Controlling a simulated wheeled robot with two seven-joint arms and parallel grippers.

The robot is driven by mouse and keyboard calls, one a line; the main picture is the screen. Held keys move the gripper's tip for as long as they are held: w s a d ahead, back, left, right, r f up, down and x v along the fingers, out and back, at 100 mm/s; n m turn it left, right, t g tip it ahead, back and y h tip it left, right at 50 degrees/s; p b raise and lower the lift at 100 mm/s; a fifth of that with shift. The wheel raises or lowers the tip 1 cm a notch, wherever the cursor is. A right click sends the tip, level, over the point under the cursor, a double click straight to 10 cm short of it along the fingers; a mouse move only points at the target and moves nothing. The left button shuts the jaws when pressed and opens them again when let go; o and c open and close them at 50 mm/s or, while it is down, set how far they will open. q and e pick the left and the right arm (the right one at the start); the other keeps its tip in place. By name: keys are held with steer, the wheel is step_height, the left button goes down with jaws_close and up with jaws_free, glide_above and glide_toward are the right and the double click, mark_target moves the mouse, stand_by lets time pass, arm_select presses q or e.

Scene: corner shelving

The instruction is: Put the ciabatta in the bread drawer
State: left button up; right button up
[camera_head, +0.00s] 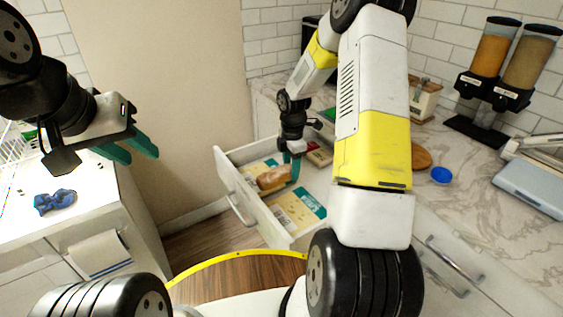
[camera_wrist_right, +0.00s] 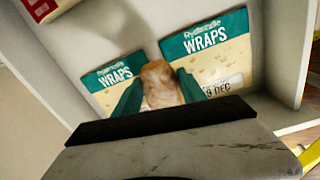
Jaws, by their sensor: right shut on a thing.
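The ciabatta (camera_head: 273,177) is a small tan-brown loaf. My right gripper (camera_head: 290,172) is shut on it, inside the outline of the open drawer (camera_head: 229,178). In the right wrist view the ciabatta (camera_wrist_right: 161,86) sits between the two green fingers, above two packs of wraps. I cannot tell whether the loaf touches the packs. My left gripper (camera_head: 141,150) is at the left, empty, with its green fingers apart, over the left counter.
One wraps pack (camera_head: 297,208) lies at the drawer's near end and a red pack (camera_head: 318,154) at its far end. A blue cloth (camera_head: 55,201) lies on the left counter. Cereal dispensers (camera_head: 492,60), a blue bowl (camera_head: 441,175) and a light-blue appliance (camera_head: 530,187) stand on the right counter.

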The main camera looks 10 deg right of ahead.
steer(key=shift+f, duration=1.9)
steer(key=shift+f, duration=0.15)
steer(key=shift+f, duration=0.45)
steer(key=o, duration=1.4)
steer(key=shift+c, duration=0.2)
steer(key=shift+r, duration=0.1)
